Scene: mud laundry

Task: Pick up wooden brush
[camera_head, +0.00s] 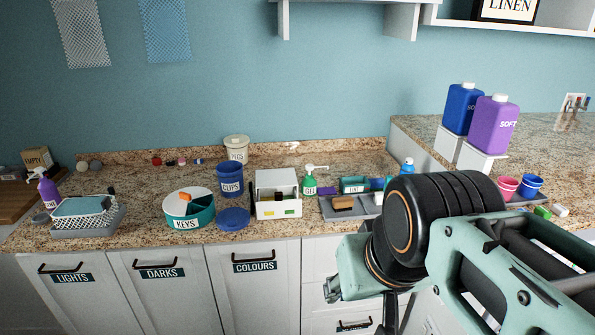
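A small brown block with a darker underside, which looks like the wooden brush (343,203), lies on a grey tray (334,214) on the granite counter, right of the white box. My arm fills the lower right, in front of the counter and to the right of the brush. The dark parts at its lower end, apparently my gripper (389,311), are low in front of the drawers and apart from the brush. The fingers are not clear enough to show whether they are open or shut.
A white box (278,210), green pump bottle (309,182) and teal box (354,185) stand near the brush. Blue CLIPS tub (230,182) and teal KEYS bowl (187,221) are further left. Purple (492,125) and blue (462,108) jugs stand at right. Clear counter lies between bowl and basket (92,217).

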